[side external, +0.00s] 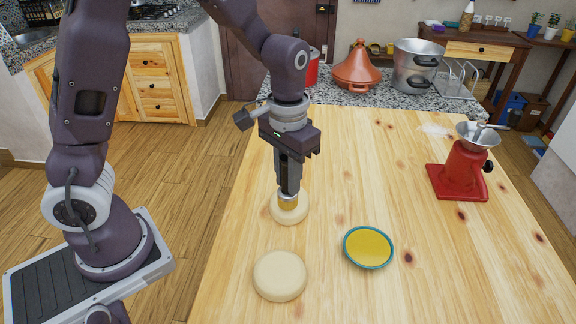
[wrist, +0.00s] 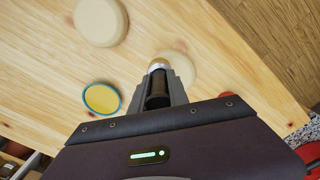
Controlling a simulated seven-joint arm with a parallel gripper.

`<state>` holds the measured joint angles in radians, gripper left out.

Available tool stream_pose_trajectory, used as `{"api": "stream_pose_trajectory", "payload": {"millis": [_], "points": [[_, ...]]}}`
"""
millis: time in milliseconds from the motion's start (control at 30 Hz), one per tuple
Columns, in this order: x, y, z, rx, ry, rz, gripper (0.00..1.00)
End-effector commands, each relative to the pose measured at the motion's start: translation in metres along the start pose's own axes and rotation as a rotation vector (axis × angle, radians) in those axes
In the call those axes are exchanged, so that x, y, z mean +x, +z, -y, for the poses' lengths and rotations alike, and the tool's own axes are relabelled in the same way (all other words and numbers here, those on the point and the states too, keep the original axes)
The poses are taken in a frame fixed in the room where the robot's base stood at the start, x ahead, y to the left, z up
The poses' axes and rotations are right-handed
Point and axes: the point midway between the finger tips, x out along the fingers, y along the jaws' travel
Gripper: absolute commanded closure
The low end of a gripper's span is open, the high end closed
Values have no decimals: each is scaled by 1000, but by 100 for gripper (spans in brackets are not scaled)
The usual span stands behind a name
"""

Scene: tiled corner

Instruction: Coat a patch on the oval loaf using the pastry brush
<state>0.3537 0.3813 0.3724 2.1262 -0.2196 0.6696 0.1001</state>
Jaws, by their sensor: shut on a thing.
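My gripper (side external: 288,187) is shut on the pastry brush (side external: 288,202), which points down. The wrist view shows its dark handle and pale metal collar (wrist: 158,66) between the fingers; its bristles are hidden. The brush end is over a pale, flat round-edged loaf (side external: 277,212), also in the wrist view (wrist: 184,72); I cannot tell whether they touch. A second pale loaf (side external: 280,276) lies nearer the side camera, and at the top of the wrist view (wrist: 101,22). I cannot tell for certain which is the oval loaf. No coating shows on either.
A teal-rimmed bowl of yellow liquid (side external: 368,248) stands right of the loaves, also in the wrist view (wrist: 102,98). A red grinder (side external: 462,170) stands at the table's right. A tagine (side external: 357,70) and a pot (side external: 416,65) are behind. The wooden table's middle is clear.

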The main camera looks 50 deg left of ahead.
Motion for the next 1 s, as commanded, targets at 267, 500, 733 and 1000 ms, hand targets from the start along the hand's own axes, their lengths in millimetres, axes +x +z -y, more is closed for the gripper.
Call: {"api": "stream_pose_trajectory", "payload": {"millis": [267, 500, 733, 1000], "points": [[22, -8, 5, -1, -1, -2, 100], [23, -25, 19, -2, -1, -2, 100], [24, -41, 32, -1, -1, -1, 100], [24, -60, 47, -1, -1, -1, 100]]}}
